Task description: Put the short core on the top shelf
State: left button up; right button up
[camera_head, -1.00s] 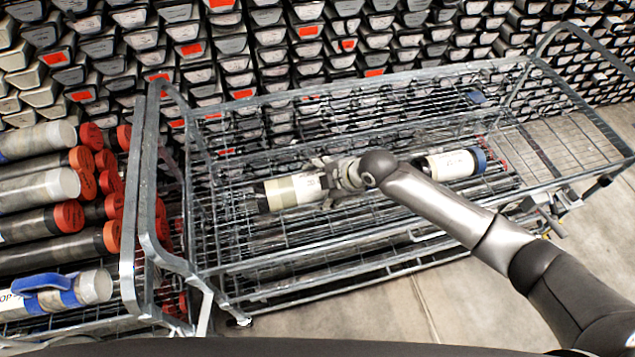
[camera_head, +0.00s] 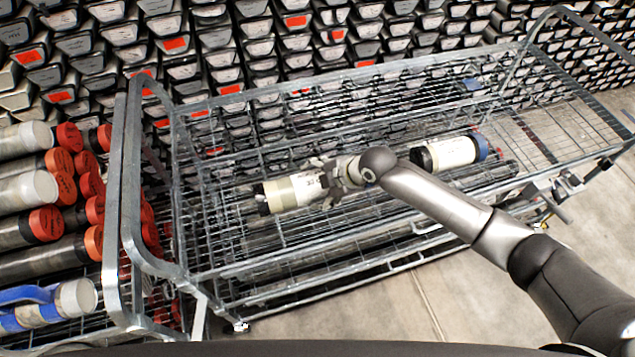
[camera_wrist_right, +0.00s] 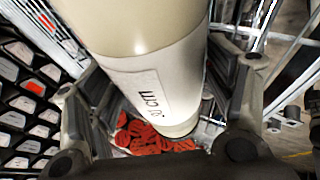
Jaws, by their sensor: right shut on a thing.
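A short core (camera_head: 292,192), a cream and white cylinder with a dark left end, lies over the left half of the wire cart's top shelf (camera_head: 220,205). My right gripper (camera_head: 335,182) is shut around it near its right end. In the right wrist view the same core (camera_wrist_right: 150,75) with handwriting on its label runs between the fingers (camera_wrist_right: 150,120). Whether it touches the shelf cannot be told. A second short core (camera_head: 448,152), white with a dark left end and blue right end, lies on the cart to the right. My left gripper is not in view.
Long grey cores with red caps (camera_head: 45,222) lie stacked on another rack at the left. One core with a blue band (camera_head: 55,300) is below them. A wall of stacked trays (camera_head: 250,45) stands behind the cart. The cart's raised end frame (camera_head: 122,210) stands left of the held core.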

jog(key=shift+w+d+r, duration=0.1)
jog(key=shift+w+r, duration=0.15)
jog(key=shift+r, duration=0.05)
jog(key=shift+f, duration=0.15)
jog(key=o, duration=1.8)
jog(key=shift+s+d+f, duration=0.15)
jog(key=shift+f, duration=0.1)
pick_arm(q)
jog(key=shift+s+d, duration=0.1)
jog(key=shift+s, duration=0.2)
pick_arm(e)
jog(key=o, duration=0.3)
jog(key=shift+s+r, duration=0.1)
jog(key=shift+s, duration=0.05)
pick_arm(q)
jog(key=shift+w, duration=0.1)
